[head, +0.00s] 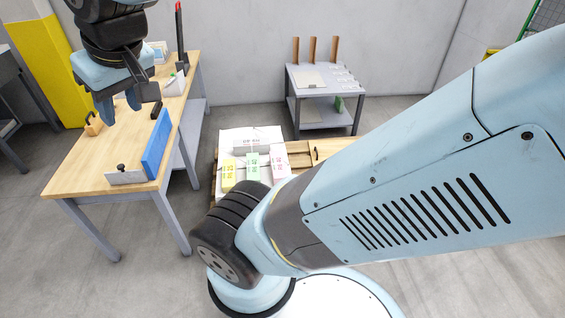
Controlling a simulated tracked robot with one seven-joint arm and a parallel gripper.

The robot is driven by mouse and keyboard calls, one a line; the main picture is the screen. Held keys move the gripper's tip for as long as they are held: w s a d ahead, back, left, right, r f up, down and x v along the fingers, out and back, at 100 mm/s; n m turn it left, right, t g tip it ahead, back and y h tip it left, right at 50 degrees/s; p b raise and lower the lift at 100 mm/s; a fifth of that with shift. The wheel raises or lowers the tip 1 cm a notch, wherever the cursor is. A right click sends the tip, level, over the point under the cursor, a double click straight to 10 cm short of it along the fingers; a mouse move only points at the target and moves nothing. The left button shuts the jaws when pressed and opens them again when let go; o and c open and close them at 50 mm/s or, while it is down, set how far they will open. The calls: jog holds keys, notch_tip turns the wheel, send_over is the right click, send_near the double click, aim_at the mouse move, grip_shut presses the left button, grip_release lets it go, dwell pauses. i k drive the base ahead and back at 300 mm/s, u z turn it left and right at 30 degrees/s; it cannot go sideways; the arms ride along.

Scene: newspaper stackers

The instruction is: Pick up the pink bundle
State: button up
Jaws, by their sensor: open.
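The pink bundle (279,164) lies on a stack of white paper on a low wooden pallet, in the middle of the head view. It is the rightmost of three coloured bundles, with a green bundle (252,165) and a yellow bundle (229,171) to its left. My arm passes close in front of it, and its near end may be partly covered. My gripper (121,109) is at the upper left, above the wooden workbench. It is open, with its fingers pointing down, well apart from the pink bundle. I see nothing between the fingers.
The wooden workbench (85,160) at left carries a blue upright panel (156,143), a white box (174,85) and small tools. A grey table (318,92) with upright wooden posts stands at the back wall. The pallet (300,151) has bare boards at right. Open floor lies between bench and pallet.

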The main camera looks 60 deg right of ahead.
aim_at(278, 167)
jog(key=u, duration=0.25)
jog(key=i, duration=0.15)
jog(key=z, duration=1.9)
jog(key=k, duration=0.6)
jog(key=z, duration=0.4)
jog(key=i, duration=1.1)
jog(key=u, duration=0.35)
